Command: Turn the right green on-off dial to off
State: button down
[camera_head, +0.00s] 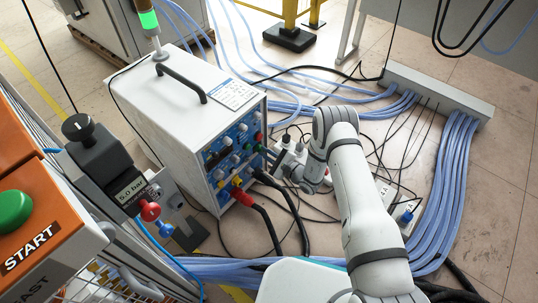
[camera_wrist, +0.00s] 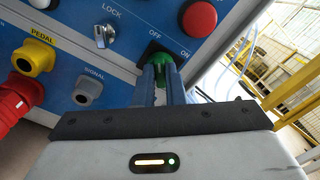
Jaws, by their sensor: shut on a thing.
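The right green on-off dial (camera_wrist: 160,60) is in the wrist view at the top centre, on the blue panel. The labels OFF and ON stand just above it, OFF to the left and ON to the right. My gripper (camera_wrist: 165,74) has its two blue-grey fingers closed around the dial's sides. The fingers hide part of the dial, and I cannot tell exactly which label it points to. In the head view my gripper (camera_head: 273,155) is at the right side of the blue front panel (camera_head: 222,168) of the white heater box (camera_head: 180,95).
A red button (camera_wrist: 199,19), a silver LOCK switch (camera_wrist: 104,36), a yellow PEDAL connector (camera_wrist: 34,58) and a grey SIGNAL connector (camera_wrist: 87,92) surround the dial. Black cables (camera_head: 290,215) hang in front of the box. Blue hoses (camera_head: 452,195) lie on the floor.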

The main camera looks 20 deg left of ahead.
jog(key=shift+a+r+n, duration=0.2)
jog(key=shift+a+n, duration=0.3)
jog(key=shift+n, duration=0.3)
jog(key=c, duration=1.7)
grip_release()
jog(key=o, duration=0.3)
jog(key=shift+s+d, duration=0.1)
jog(key=shift+d, duration=0.35)
jog(key=o, duration=0.3)
jog(key=p+v, duration=0.2)
jog(key=v, duration=0.5)
jog(key=shift+d+f+p, duration=0.2)
jog(key=shift+d+p, duration=0.15)
jog(key=shift+d, duration=0.05)
jog(key=shift+s, duration=0.1)
jog(key=shift+r, duration=0.1)
